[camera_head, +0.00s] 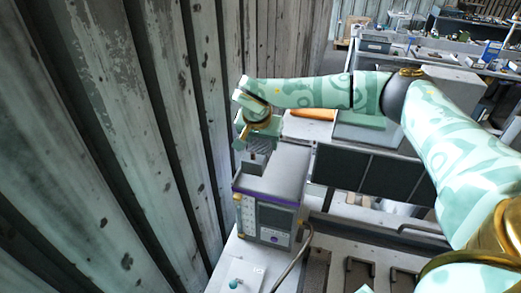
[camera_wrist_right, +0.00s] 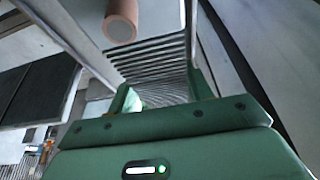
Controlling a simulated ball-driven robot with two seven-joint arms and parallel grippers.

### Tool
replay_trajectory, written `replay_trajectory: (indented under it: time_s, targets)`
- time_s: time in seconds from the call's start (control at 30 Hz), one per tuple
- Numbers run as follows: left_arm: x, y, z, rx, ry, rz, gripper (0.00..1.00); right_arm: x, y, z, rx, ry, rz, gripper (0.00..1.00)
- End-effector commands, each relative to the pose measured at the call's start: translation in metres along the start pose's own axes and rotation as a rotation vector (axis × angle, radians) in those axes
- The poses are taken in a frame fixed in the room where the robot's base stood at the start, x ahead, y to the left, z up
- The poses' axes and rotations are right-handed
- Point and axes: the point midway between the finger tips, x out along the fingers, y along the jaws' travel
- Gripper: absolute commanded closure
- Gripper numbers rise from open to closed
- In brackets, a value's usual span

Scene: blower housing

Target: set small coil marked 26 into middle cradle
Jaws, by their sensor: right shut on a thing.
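My right gripper (camera_head: 254,148) reaches in from the right and points down over a grey box-shaped unit near the ribbed wall. It is shut on a grey finned block, seemingly the small coil (camera_head: 253,164). In the right wrist view the coil (camera_wrist_right: 158,72) shows as a stack of thin ridges between the fingers. A copper-coloured cylinder (camera_wrist_right: 121,20) shows beyond its top edge; I cannot tell whether it belongs to the coil. No number 26 is legible. The middle cradle cannot be made out. My left gripper is not in view.
The grey unit (camera_head: 275,183) has a purple band and a front panel. A corrugated metal wall (camera_head: 150,130) stands close on the left. Dark panels (camera_head: 365,175) lie to the right. A brown cable (camera_head: 297,258) runs down the unit's front right. Cluttered benches are at the back right.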

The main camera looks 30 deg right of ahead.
Motion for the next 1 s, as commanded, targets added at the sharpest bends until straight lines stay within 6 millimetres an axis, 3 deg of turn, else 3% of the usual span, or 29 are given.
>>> replay_trajectory:
  time_s: [0.17,0.3,0.5,0.67,1.0]
  targets:
    - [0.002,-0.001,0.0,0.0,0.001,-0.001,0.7,-0.053,0.033,0.002,0.003,0.004,-0.004,0.86]
    - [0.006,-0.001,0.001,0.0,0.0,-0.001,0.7,-0.075,0.065,0.018,0.002,0.001,-0.001,0.86]
    - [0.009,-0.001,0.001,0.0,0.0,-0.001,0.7,-0.099,0.093,0.031,0.002,0.001,-0.001,0.86]
    - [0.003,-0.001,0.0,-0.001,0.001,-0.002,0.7,-0.111,0.103,0.034,0.001,0.0,0.0,0.86]
    - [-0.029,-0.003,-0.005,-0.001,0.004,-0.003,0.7,-0.138,0.105,0.024,0.002,0.0,0.001,0.86]
